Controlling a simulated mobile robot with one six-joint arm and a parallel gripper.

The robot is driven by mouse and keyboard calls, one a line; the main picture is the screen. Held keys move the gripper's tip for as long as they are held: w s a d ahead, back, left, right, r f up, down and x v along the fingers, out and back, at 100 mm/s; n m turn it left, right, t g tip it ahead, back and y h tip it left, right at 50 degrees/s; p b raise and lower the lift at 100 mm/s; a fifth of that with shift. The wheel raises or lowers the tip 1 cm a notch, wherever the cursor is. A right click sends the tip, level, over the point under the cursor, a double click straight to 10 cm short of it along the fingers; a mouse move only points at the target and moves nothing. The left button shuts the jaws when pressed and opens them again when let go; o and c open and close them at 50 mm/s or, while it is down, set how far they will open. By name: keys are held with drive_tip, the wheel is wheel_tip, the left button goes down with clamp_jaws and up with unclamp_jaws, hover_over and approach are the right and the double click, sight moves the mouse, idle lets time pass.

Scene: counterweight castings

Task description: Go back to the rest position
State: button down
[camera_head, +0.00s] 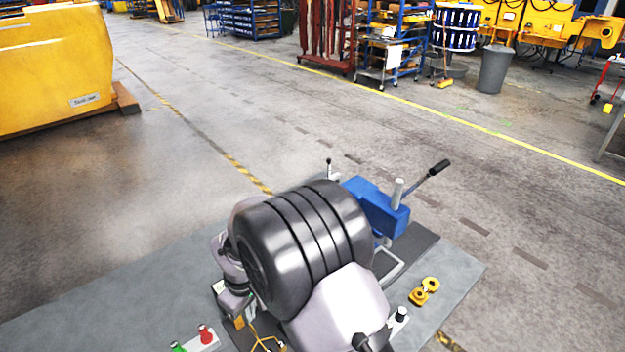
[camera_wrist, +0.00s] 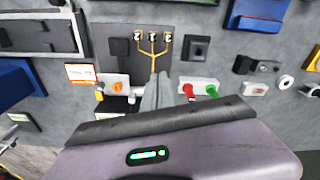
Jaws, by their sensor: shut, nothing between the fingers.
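My gripper (camera_wrist: 158,88) shows in the wrist view as pale grey fingers close together, shut and empty.
The grey bench top (camera_head: 130,293) carries a blue device (camera_head: 375,208) with a black-handled lever, yellow parts (camera_head: 424,291), and a red button (camera_head: 206,334) beside a green one. A large yellow casting (camera_head: 55,65) stands at left. The floor beyond is open.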

drive_tip(key=s+d+r+m+t+y+b, duration=0.1)
drive_tip(key=s+d+r+m+b, duration=0.2)
drive_tip(key=d+b, duration=0.35)
drive_tip(key=d+r+m+t+b, duration=0.1)
drive_tip(key=d+r+m+b, duration=0.4)
drive_tip(key=d, duration=0.3)
drive_tip(key=s+d+f+m+t+b, duration=0.1)
drive_tip(key=s+d+f+m+b, duration=0.2)
drive_tip(key=s, duration=0.5)
drive_tip(key=s+d+f+m+t+b, duration=0.2)
drive_tip(key=s+d+f+m+b, duration=0.1)
drive_tip(key=s+d+b, duration=0.4)
drive_tip(key=shift+s+d+f+m+b, duration=0.15)
drive_tip(key=shift+s+d+m+b, duration=0.3)
drive_tip(key=shift+m+b, duration=0.6)
